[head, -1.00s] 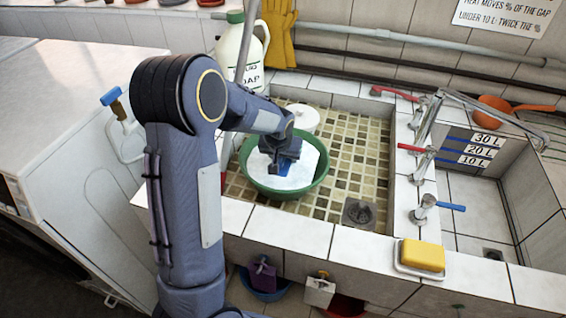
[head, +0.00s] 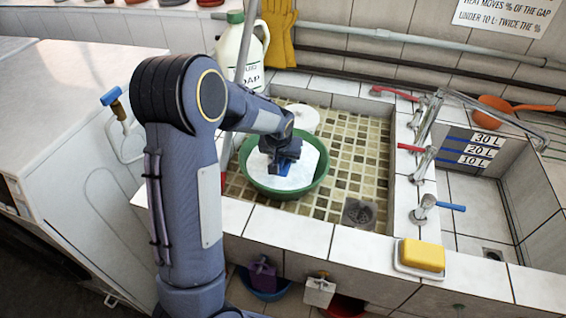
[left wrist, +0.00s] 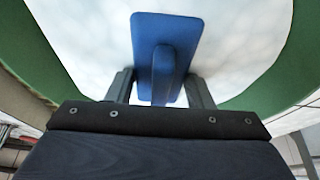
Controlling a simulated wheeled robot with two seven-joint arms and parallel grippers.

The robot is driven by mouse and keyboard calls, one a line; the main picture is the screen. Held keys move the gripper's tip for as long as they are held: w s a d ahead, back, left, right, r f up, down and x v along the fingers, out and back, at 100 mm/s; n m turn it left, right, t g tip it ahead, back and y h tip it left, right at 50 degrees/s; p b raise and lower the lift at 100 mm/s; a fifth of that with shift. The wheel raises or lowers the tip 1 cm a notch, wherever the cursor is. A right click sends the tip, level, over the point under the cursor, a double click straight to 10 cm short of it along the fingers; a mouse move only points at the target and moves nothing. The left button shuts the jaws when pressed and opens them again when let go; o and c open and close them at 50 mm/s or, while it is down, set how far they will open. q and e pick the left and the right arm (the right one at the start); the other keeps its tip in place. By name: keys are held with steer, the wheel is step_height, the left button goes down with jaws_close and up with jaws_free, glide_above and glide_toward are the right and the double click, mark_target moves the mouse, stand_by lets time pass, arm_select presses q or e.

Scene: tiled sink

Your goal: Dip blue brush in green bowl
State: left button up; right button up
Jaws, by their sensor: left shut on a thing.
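The green bowl (head: 252,184) stands on the tiled sink floor and holds something white, which fills the background of the left wrist view. My left gripper (head: 283,165) reaches into the bowl from above. It is shut on the blue brush (left wrist: 166,50), which lies between the two fingers in the left wrist view. In the head view only a small blue part of the brush (head: 286,171) shows under the gripper. The brush's underside is hidden, so I cannot tell how deep it sits. My right gripper is not in view.
A soap jug (head: 240,48) and yellow gloves (head: 279,35) are at the back. A yellow sponge (head: 422,254) lies on the front ledge. Taps (head: 421,163) line the divider to the right basin. The sink floor right of the bowl is clear.

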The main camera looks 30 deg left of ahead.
arm_select(q)
steer(key=shift+r, duration=0.1)
step_height(320, 180, up, 11)
steer(key=p, duration=0.8)
stand_by(1.4)
